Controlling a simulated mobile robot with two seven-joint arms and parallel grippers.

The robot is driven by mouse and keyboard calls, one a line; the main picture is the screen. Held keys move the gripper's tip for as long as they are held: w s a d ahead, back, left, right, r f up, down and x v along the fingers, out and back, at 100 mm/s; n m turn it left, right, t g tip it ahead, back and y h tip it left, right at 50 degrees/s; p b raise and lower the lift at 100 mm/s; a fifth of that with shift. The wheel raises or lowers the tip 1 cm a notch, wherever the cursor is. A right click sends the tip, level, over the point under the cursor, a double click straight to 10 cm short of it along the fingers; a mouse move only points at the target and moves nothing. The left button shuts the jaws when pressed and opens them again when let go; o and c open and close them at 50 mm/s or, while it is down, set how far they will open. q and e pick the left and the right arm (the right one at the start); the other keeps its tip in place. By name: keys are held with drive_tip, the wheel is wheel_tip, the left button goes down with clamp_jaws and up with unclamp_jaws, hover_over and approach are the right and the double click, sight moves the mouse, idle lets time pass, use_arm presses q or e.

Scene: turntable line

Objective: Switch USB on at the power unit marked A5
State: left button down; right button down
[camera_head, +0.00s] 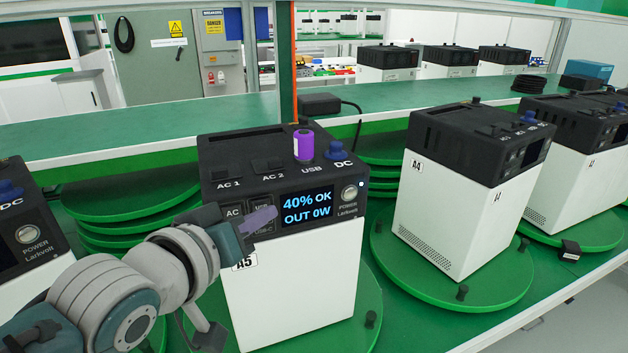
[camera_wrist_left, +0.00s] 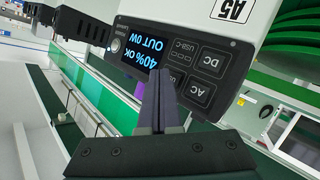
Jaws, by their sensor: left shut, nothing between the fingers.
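The power unit marked A5 (camera_head: 290,285) is a white box with a black top on a green turntable. Its lit screen (camera_head: 307,207) reads 40% OK, OUT 0W. My left gripper (camera_head: 262,219) is shut and empty, its fingers in front of the panel just left of the screen. In the left wrist view the panel is upside down; the DC button (camera_wrist_left: 212,63), USB-C button (camera_wrist_left: 183,51) and AC button (camera_wrist_left: 197,92) show beside the fingers (camera_wrist_left: 163,82). The USB button is mostly hidden there. I cannot tell whether the fingertips touch the panel.
A purple plug (camera_head: 303,145) stands in the top near the USB label, and a blue knob (camera_head: 336,150) by DC. The unit marked A4 (camera_head: 450,215) stands to the right on its own turntable (camera_head: 505,290). Another unit (camera_head: 28,240) is at the left.

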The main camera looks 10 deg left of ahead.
use_arm(q)
drive_tip(key=shift+w+a, duration=0.2)
drive_tip(key=shift+w, duration=0.1)
idle(0.5)
drive_tip(key=shift+s, duration=0.1)
drive_tip(key=shift+s+d+p, duration=0.4)
drive_tip(key=shift+s+d, duration=0.05)
drive_tip(key=shift+s, duration=0.1)
drive_tip(key=s+d, duration=0.1)
drive_tip(key=s+d+p, duration=0.1)
drive_tip(key=s+p, duration=0.1)
drive_tip(key=s, duration=0.1)
drive_tip(key=shift+s+d, duration=0.1)
drive_tip(key=shift+d, duration=0.3)
idle(0.3)
idle(0.4)
